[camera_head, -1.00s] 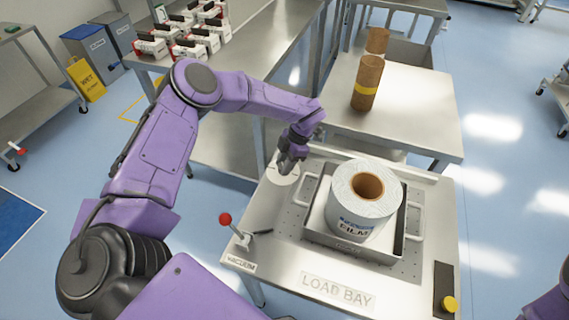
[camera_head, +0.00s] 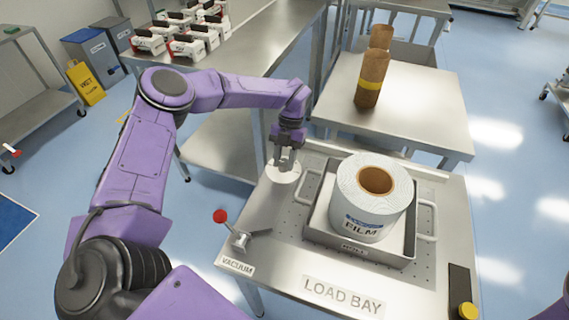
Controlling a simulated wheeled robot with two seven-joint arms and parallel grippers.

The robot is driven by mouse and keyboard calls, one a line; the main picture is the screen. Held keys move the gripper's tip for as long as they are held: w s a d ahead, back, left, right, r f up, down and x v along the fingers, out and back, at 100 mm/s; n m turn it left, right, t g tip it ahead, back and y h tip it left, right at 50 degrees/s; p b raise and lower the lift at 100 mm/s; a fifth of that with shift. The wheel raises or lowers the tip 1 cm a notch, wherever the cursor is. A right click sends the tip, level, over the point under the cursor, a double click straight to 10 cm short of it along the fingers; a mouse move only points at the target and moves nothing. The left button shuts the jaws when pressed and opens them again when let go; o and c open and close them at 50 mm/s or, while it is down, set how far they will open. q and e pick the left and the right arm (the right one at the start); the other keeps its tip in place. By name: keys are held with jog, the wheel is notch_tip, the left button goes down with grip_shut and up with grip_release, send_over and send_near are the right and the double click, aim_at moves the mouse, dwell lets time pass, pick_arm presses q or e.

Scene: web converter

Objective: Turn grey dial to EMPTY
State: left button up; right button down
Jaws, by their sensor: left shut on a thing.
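The dial's pale round plate (camera_head: 283,175) lies at the back left corner of the load bay table. My left gripper (camera_head: 285,162) points down over this plate and is shut on the dial's knob, which the fingers hide. I cannot read the dial's markings or see where it points. My right gripper is not in view; only a bit of purple arm shows at the lower right edge.
The load bay table (camera_head: 258,228) holds a metal tray (camera_head: 318,229) with a white film roll (camera_head: 362,203). A red-knobbed vacuum lever (camera_head: 220,216) stands front left, a yellow button (camera_head: 467,310) front right. Brown cores (camera_head: 369,80) stand on the table behind.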

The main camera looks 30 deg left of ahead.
pick_arm(q)
jog(key=shift+a+n+h+b, duration=0.1)
jog(key=shift+n+h+b, duration=0.45)
jog(key=shift+n, duration=0.65)
jog(key=o, duration=1)
jog(key=shift+w, duration=0.1)
jog(key=b+v, duration=0.1)
jog(key=v, duration=0.9)
jog(key=shift+r, duration=0.35)
